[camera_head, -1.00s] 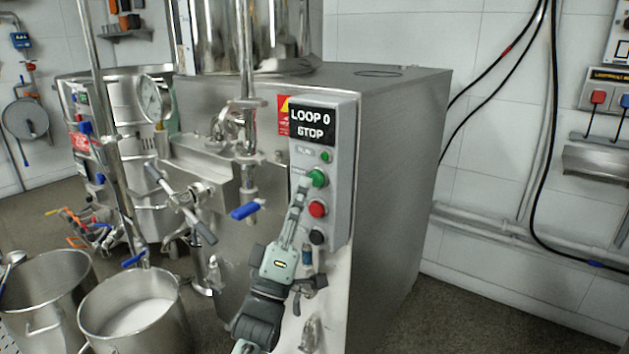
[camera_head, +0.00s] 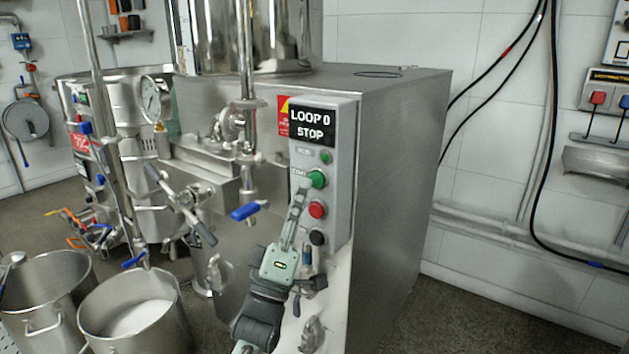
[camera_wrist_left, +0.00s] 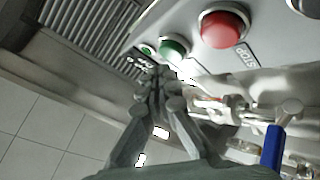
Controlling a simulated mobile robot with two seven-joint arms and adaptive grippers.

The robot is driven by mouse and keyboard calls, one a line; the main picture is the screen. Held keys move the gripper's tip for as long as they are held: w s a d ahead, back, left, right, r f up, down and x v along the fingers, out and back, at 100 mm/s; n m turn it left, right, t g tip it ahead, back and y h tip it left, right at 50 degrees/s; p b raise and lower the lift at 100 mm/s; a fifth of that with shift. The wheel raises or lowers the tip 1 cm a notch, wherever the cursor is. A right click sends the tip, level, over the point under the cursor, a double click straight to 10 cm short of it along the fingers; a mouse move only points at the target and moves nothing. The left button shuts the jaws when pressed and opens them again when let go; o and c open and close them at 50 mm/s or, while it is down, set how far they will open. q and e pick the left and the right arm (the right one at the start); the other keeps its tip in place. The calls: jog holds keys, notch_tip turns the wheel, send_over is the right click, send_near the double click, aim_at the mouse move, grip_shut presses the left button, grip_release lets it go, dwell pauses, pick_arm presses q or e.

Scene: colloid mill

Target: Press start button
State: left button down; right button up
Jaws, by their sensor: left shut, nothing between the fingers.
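The green start button (camera_head: 317,178) is on the grey control panel (camera_head: 342,190) of the steel machine, above the red stop button (camera_head: 317,209). The panel's display (camera_head: 312,126) reads "LOOP 0 STOP". My left gripper (camera_head: 301,190) is shut and empty, its fingertips just below and left of the green button. In the left wrist view the shut fingertips (camera_wrist_left: 157,75) are near the green button (camera_wrist_left: 173,48), with the red button (camera_wrist_left: 224,28) to its right. I cannot tell whether the tips touch the panel. My right gripper is not in view.
A smaller green light (camera_head: 326,157) and a black knob (camera_head: 317,238) share the panel. A blue-handled valve (camera_head: 246,211) sticks out left of the panel. Two steel pots (camera_head: 135,308) stand at the lower left. The floor right of the machine is clear.

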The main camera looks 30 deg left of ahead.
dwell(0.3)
pick_arm(q)
jog(key=shift+w, duration=0.4)
jog(key=shift+w, duration=0.55)
dwell(0.6)
jog(key=shift+s, duration=0.1)
jog(key=shift+s+p, duration=0.35)
jog(key=shift+s, duration=0.5)
jog(key=s+p, duration=0.1)
jog(key=s, duration=0.4)
jog(key=shift+a, duration=0.2)
